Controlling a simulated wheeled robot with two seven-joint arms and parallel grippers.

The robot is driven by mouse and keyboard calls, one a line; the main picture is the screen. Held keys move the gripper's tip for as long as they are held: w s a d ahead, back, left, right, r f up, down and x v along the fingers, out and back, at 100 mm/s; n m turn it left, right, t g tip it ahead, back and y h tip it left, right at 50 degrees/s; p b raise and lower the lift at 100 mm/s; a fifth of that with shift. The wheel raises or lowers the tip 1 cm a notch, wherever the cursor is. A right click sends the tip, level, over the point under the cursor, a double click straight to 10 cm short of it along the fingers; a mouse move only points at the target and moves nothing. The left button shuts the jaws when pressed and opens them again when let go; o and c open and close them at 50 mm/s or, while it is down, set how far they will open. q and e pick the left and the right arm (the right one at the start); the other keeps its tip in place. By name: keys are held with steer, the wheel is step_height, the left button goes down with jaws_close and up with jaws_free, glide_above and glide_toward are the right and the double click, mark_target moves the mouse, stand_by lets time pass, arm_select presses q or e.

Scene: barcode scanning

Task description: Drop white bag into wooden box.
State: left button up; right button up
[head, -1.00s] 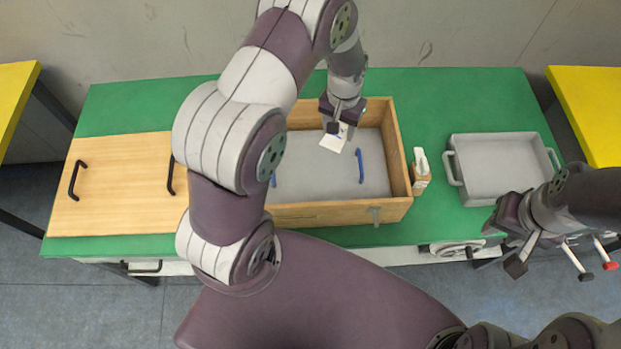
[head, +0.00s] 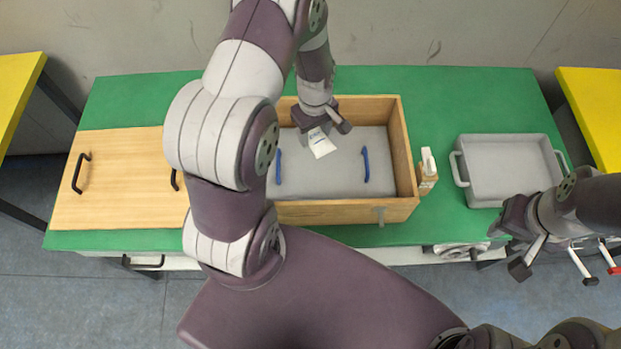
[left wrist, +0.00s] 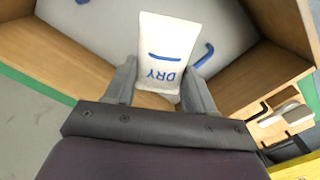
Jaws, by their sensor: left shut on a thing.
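The white bag (head: 321,143) is small, with blue "DRY" lettering that shows in the left wrist view (left wrist: 165,50). My left gripper (head: 322,125) is shut on the bag and holds it over the inside of the wooden box (head: 403,140). In the left wrist view my left gripper (left wrist: 160,95) has a finger on each side of the bag's lower part. The box is open, with a grey floor and two blue handles. My right gripper (head: 555,270) is at the right, in front of the table, with its fingers apart and nothing between them.
A grey tray (head: 510,165) stands on the green table (head: 455,95) to the right. A white scanner-like object in a wooden holder (head: 427,172) is beside the box's right wall. A wooden lid or board with black handles (head: 115,180) lies at the left.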

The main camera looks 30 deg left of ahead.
arm_select(q)
steer(key=shift+f, duration=0.65)
steer(key=shift+r, duration=0.1)
steer(key=o, duration=1.1)
step_height(320, 180, up, 13)
steer(key=shift+f+b, duration=0.15)
steer(key=shift+b, duration=0.25)
